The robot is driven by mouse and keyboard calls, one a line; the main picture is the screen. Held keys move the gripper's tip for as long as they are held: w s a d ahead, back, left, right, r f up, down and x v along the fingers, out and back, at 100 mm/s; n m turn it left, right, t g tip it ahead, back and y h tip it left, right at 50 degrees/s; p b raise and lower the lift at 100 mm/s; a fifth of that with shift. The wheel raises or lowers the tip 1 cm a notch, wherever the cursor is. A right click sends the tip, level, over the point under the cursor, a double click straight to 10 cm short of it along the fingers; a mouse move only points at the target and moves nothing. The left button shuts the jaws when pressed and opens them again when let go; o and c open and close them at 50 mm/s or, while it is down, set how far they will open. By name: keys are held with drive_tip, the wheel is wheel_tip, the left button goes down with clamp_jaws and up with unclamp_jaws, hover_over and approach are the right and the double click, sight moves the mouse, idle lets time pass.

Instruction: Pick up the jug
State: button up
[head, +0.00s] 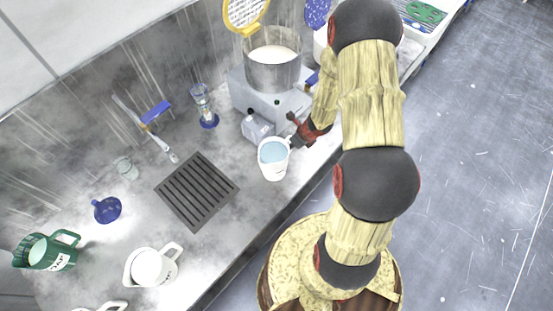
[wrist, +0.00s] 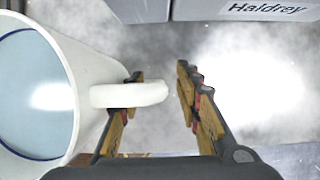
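A white jug (head: 273,160) holding pale blue liquid stands upright on the grey counter, close to the front edge. In the wrist view the jug (wrist: 80,75) fills the left side, and its handle (wrist: 130,94) points right towards my gripper. My gripper (head: 301,140) is at the jug's handle side. In the wrist view my gripper (wrist: 160,80) is open with a clear gap between the fingers. The handle crosses in front of the left finger and its end reaches into the gap, apart from the right finger. Whether it touches the left finger I cannot tell.
A grey machine (head: 270,98) with a metal pot stands just behind the jug. A dark slatted drain (head: 197,190) lies to the left. Another white jug (head: 150,267), a green jug (head: 52,254) and a blue funnel (head: 107,209) stand further left.

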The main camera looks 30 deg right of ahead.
drive_tip(key=shift+c, duration=1.3)
clamp_jaws()
